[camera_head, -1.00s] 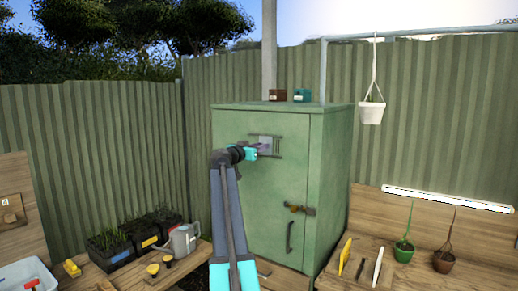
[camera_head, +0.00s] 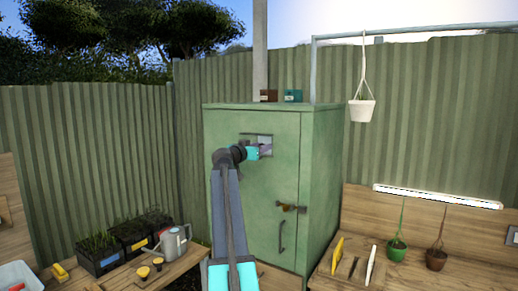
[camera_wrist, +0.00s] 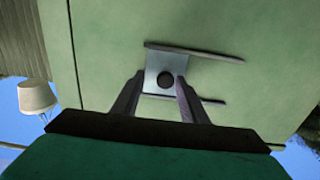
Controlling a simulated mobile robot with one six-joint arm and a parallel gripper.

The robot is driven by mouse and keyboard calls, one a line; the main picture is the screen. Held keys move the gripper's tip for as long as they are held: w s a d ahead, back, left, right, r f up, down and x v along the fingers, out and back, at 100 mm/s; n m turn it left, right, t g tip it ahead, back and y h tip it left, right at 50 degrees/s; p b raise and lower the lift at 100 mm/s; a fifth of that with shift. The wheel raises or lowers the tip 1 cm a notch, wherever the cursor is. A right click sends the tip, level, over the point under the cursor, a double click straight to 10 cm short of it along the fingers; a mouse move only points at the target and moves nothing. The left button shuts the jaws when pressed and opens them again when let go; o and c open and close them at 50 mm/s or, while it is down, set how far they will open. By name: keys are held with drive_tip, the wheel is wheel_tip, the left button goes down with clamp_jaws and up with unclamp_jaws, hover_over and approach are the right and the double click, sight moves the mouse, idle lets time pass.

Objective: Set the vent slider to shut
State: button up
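The vent slider, a grey plate with a dark round knob (camera_wrist: 164,79), sits between two rails on the front of the green cabinet (camera_head: 240,210). In the wrist view the plate is at the left end of the rails, with bare green metal to its right. In the head view the plate (camera_head: 265,143) is at the right end of the rails. My gripper (camera_wrist: 160,76) is open, its fingers on either side of the knob. The right finger is very near the knob; I cannot tell if they touch. In the head view my gripper (camera_head: 262,150) partly covers the vent.
A latch (camera_head: 291,208) and a handle (camera_head: 282,236) are lower on the cabinet door. A white hanging pot (camera_head: 362,110) is to the right.

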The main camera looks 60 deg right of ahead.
drive_tip(key=shift+w, duration=0.2)
drive_tip(key=shift+a, duration=0.15)
drive_tip(key=a+b, duration=0.5)
drive_tip(key=a, duration=0.8)
drive_tip(key=shift+a, duration=0.3)
